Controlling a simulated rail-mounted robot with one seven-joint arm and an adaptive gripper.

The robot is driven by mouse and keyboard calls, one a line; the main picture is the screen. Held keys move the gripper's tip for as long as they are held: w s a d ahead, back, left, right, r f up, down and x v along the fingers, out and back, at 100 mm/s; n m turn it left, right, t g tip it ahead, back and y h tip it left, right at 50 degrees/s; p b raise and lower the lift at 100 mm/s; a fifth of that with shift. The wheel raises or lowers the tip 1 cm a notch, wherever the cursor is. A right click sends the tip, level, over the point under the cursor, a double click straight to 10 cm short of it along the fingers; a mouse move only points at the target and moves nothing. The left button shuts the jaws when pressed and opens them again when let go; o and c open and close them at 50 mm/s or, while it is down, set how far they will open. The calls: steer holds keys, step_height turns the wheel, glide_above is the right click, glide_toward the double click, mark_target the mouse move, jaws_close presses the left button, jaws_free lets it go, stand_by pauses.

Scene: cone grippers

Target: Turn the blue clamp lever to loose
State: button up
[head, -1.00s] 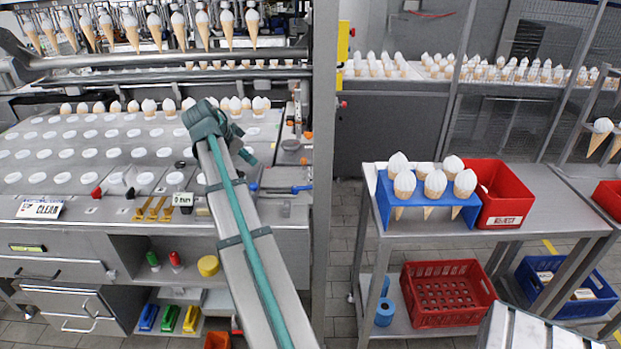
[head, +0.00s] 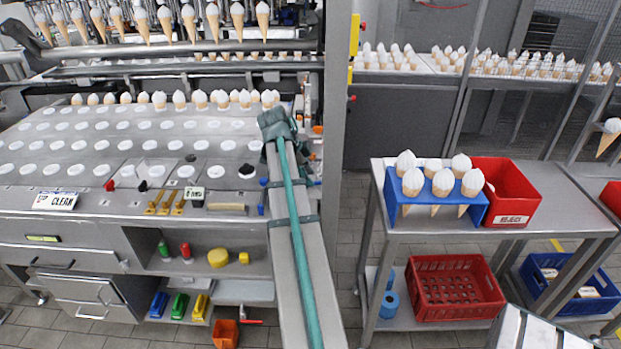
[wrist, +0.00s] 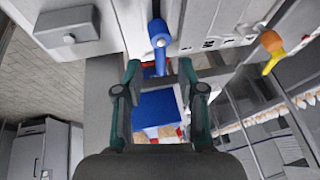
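The blue clamp lever (head: 262,197) is at the right end of the machine's front ledge, just left of my arm. Its handle points toward the front edge. In the wrist view the lever (wrist: 158,42) runs from a round pivot at the top down to between my fingertips. My gripper (wrist: 160,70) is open, one finger on each side of the handle end. A gap shows on both sides; I cannot tell whether either finger touches it. In the head view my arm hides most of the gripper.
A wooden-coloured block (head: 226,207) and brass clips (head: 165,202) lie left of the lever. A grey box (wrist: 67,33) and an orange knob (wrist: 271,41) flank it in the wrist view. A side table (head: 545,210) holds a red bin (head: 515,195) and a blue cone stand (head: 436,206).

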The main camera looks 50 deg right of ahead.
steer(key=shift+x, duration=1.3)
jaws_close()
